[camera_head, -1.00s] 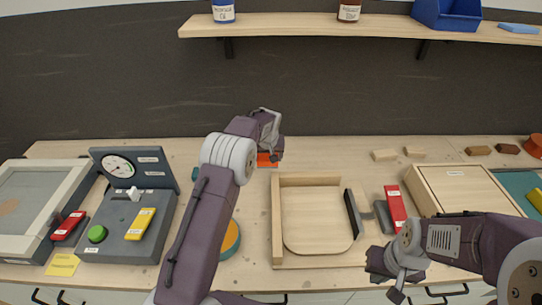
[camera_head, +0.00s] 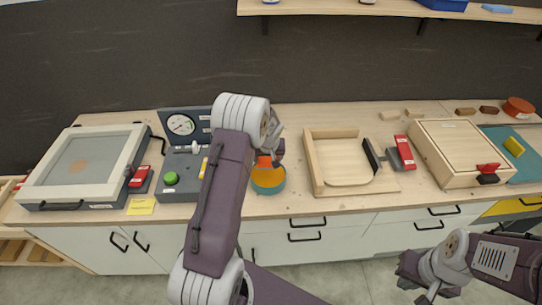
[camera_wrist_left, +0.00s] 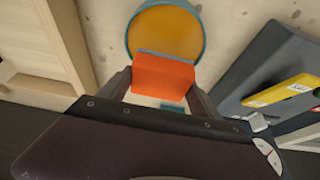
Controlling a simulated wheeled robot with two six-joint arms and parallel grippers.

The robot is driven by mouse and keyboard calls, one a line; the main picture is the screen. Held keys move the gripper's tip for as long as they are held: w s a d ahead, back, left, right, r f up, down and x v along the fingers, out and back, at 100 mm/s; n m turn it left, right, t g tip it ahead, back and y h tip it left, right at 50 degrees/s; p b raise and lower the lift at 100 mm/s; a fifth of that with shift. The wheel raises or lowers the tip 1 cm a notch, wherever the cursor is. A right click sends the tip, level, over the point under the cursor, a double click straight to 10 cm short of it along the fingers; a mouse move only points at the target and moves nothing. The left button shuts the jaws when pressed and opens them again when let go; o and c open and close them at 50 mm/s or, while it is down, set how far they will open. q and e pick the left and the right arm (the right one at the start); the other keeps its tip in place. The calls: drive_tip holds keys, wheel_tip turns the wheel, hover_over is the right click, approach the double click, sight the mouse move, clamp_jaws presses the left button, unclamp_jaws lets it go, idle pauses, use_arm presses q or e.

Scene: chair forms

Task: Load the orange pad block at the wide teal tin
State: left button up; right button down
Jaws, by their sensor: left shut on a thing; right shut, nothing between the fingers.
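My left gripper (camera_head: 268,157) is shut on the orange pad block (camera_head: 264,162). In the left wrist view the block (camera_wrist_left: 163,76) sits between the two fingers (camera_wrist_left: 162,92). The wide teal tin (camera_head: 268,184) stands on the worktop, with an orange-yellow inside. In the head view the block overlaps the tin's far rim; whether it touches the tin cannot be told. In the left wrist view the block covers part of the near rim of the tin (camera_wrist_left: 165,32). My right gripper (camera_head: 424,288) is shut and empty, low at the right, in front of the cabinets.
A wooden fixture tray (camera_head: 312,176) stands right of the tin. A grey gauge panel (camera_head: 180,192), partly behind my left arm, stands to its left. A framed glass-topped box (camera_head: 50,202) is at the far left. A wooden box (camera_head: 462,150) is at the right.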

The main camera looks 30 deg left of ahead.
use_arm(q)
drive_tip(key=shift+w+f, duration=0.2)
drive_tip(key=shift+f, duration=0.1)
drive_tip(key=b, duration=0.4)
hover_over(268, 172)
drive_tip(key=s, duration=0.1)
drive_tip(key=f, duration=0.4)
drive_tip(key=shift+s+d+f, duration=0.2)
drive_tip(key=shift+d+f, duration=0.05)
drive_tip(key=shift+d, duration=0.1)
drive_tip(key=shift+w+f, duration=0.15)
drive_tip(key=shift+f, duration=0.35)
drive_tip(key=shift+r, duration=0.1)
drive_tip(key=shift+f+b, duration=0.55)
drive_tip(key=shift+b, duration=0.05)
idle(0.8)
